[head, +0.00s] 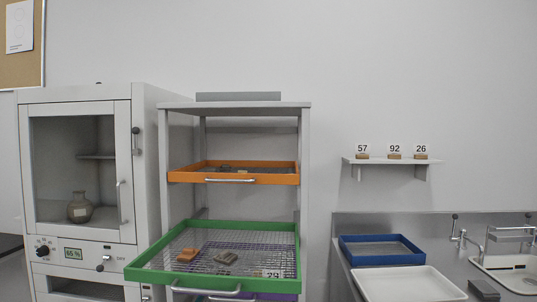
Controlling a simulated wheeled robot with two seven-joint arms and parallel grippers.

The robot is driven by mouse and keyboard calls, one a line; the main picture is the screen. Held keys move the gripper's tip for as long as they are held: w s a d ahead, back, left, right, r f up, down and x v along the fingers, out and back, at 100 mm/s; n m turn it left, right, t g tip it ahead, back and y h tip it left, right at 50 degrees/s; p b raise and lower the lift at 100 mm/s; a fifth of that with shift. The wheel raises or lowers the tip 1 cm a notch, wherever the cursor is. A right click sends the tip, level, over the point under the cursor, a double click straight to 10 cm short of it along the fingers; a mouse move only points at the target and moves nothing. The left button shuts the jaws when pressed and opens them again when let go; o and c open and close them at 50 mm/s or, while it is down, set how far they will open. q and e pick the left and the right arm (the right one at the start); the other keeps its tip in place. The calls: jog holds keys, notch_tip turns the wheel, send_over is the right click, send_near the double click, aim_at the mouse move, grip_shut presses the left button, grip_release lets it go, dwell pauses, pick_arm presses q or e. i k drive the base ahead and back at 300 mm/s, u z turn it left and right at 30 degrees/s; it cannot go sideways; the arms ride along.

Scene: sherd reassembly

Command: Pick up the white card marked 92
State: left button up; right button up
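The white card marked 92 (394,149) stands upright in the middle of a small wall shelf (378,161), on a small brown holder. A card marked 57 (362,149) stands to its left and a card marked 26 (421,149) to its right, each apart from it on a similar holder. Neither of my grippers shows in the head view.
A rack holds an orange tray (283,179) and, below it, a pulled-out green tray (148,276) with sherds and a card. Below the wall shelf, a blue tray (350,257) and a white tray (375,289) lie by a sink (500,264). A glass-fronted cabinet (124,120) stands left.

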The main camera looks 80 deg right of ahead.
aim_at(394, 151)
jog(key=k, duration=1.75)
jog(key=z, duration=1.7)
